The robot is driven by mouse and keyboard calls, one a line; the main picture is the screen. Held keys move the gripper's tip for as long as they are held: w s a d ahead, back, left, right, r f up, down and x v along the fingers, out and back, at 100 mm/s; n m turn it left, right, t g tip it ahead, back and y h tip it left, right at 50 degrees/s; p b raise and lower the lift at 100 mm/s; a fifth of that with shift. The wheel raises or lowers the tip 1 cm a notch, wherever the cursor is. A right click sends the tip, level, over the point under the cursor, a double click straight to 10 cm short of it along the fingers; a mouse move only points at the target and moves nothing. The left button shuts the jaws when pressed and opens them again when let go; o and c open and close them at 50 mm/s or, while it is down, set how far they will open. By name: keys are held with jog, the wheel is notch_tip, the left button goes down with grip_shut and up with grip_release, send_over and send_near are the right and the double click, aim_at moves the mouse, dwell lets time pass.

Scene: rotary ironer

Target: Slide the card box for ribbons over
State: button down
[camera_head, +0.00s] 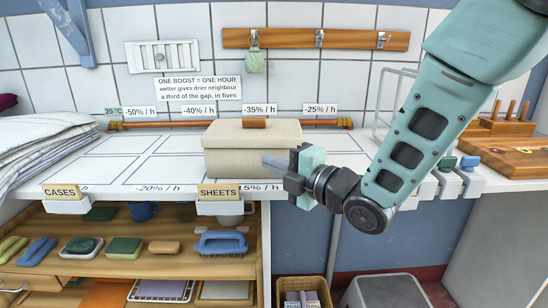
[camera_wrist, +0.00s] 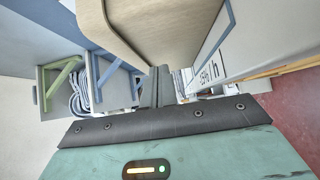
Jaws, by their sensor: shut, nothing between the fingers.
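A cream card box (camera_head: 250,155) with a lid and a brown handle (camera_head: 254,123) stands upright on the white counter (camera_head: 110,172), over its marked squares, near the front edge. I cannot read a ribbon label on it. My gripper (camera_head: 268,161) is shut and empty, its fingertips at the right part of the box's front face. In the wrist view the shut fingers (camera_wrist: 157,90) point at the box (camera_wrist: 165,30), which fills the top middle. I cannot tell whether they touch it.
Folded white cloths (camera_head: 40,145) lie at the counter's left. A thin rod (camera_head: 165,125) runs behind the box. A wire rack (camera_head: 395,100) and wooden peg stand (camera_head: 505,135) are at the right. Brushes and soaps fill the shelf (camera_head: 150,265) below.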

jog(key=shift+w, duration=0.6)
jog(key=w+b, duration=0.4)
jog(key=w, duration=1.3)
jog(key=shift+s, duration=0.1)
jog(key=s+d, duration=0.2)
jog(key=s, duration=1)
jog(key=s+d+b, duration=0.1)
jog(key=s, duration=1.1)
jog(key=shift+s+d+f, duration=0.3)
jog(key=shift+d, duration=0.05)
jog(key=b, duration=0.2)
jog(key=shift+s+d+b, duration=0.1)
jog(key=shift+s+b, duration=0.05)
jog(key=shift+b, duration=0.25)
